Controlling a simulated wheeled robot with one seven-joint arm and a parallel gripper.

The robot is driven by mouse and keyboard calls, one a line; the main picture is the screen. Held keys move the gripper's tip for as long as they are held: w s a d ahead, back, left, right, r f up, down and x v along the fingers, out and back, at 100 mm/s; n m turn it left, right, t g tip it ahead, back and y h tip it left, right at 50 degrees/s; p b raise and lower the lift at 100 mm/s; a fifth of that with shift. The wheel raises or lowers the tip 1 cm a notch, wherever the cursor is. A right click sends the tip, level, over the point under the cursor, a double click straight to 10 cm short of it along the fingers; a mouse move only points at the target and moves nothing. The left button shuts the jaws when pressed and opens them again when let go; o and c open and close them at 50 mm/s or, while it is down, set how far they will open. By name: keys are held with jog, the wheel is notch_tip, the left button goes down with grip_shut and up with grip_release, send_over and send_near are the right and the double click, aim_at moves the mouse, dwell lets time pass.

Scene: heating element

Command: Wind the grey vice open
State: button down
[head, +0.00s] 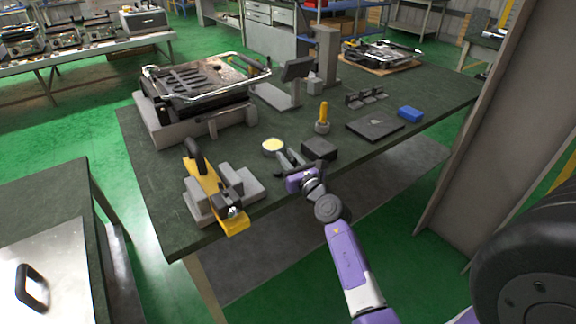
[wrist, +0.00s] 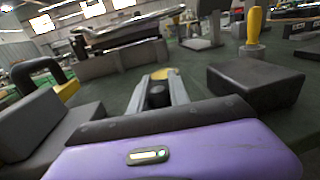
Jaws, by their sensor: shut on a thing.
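The grey vice (head: 250,187) stands on the near left part of the dark green table. A yellow tool (head: 231,221) with a black curved handle (head: 194,154) lies between its grey blocks. In the wrist view, a grey block (wrist: 28,125) of the vice shows at the left edge, with the black handle (wrist: 38,72) behind. My gripper (head: 284,159) is to the right of the vice, apart from it, low over the table. In the wrist view my gripper (wrist: 160,88) is shut on a small dark thing (wrist: 157,95), which I cannot identify.
A round pale yellow dish (head: 273,146) lies just beyond my gripper. A dark block (head: 319,149) is close on its right, and a yellow-handled tool (head: 323,112) stands behind. A heating element tray (head: 205,82) on a grey stand fills the back left.

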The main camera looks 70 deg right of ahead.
jog(key=shift+w+d+f+n+t+y+b, duration=0.15)
jog(key=shift+n+t+y+b, duration=0.35)
jog(key=shift+y+b, duration=0.4)
jog(key=shift+w+d+n+t+y+b, duration=0.15)
jog(key=shift+n+t+y+b, duration=0.35)
jog(key=shift+b, duration=0.55)
jog(key=shift+w+n+t+y+b, duration=0.2)
jog(key=shift+n+t+y+b, duration=0.2)
jog(key=shift+n+y, duration=0.4)
jog(key=shift+w+n+t+y+b, duration=0.2)
jog(key=shift+n+t+y+b, duration=0.25)
jog(key=shift+y, duration=0.55)
jog(key=c, duration=1.2)
grip_release()
jog(key=shift+c, duration=0.2)
jog(key=shift+v, duration=3.85)
jog(key=shift+r, duration=0.3)
